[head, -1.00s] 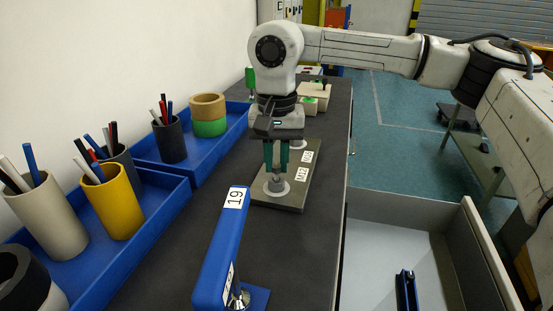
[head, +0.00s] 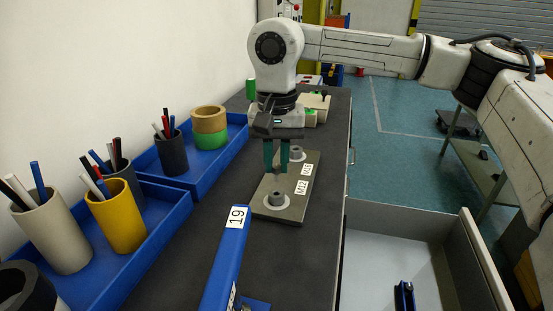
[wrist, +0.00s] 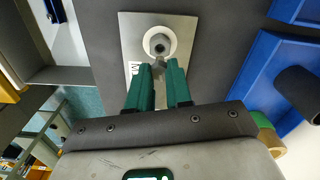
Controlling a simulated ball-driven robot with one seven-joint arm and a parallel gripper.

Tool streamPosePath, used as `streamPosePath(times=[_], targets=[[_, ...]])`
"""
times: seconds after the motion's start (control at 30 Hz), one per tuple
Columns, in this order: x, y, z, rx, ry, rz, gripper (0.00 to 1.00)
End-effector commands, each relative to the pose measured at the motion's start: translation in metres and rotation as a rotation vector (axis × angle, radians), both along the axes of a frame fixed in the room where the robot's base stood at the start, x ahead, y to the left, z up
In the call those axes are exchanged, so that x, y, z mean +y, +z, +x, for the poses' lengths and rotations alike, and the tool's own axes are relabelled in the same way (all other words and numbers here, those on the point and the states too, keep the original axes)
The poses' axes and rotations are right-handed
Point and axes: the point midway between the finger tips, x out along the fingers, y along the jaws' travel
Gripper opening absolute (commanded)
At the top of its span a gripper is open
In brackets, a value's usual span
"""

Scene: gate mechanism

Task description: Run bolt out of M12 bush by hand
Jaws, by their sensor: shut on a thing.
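The grey gauge plate (head: 262,212) lies on the dark bench top with labels M12 (head: 300,188) and M16 or similar, too small to read surely. The M12 bush (head: 277,199) stands upright on its pale washer at the near end, its bore open and dark; it also shows in the wrist view (wrist: 160,42). My gripper (head: 276,168) has green fingers pointing down, above the plate and a little behind this bush. In the wrist view a small grey metal bolt (wrist: 160,69) shows between the fingertips, apart from the bush; most of it is hidden by the fingers.
A blue stand numbered 19 (head: 227,255) rises at the near bench edge. Blue trays (head: 175,212) with pen cups and tape rolls line the left wall. An open drawer (head: 375,255) is at right. A second bush (head: 296,153) sits at the plate's far end.

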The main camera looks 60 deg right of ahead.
Motion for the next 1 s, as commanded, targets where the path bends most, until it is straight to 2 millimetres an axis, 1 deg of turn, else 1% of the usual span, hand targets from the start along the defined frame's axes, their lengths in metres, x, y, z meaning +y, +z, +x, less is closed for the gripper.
streamPosePath(times=[0.37, 0.6, 1.0], targets=[[0.0, 0.01, 0.0, 0.0, 0.0, 0.0, 0.0], [0.0, 0.027, 0.0, 0.0, 0.0, 0.0, 0.0], [0.0, 0.027, 0.0, 0.0, 0.0, 0.0, 0.0]])
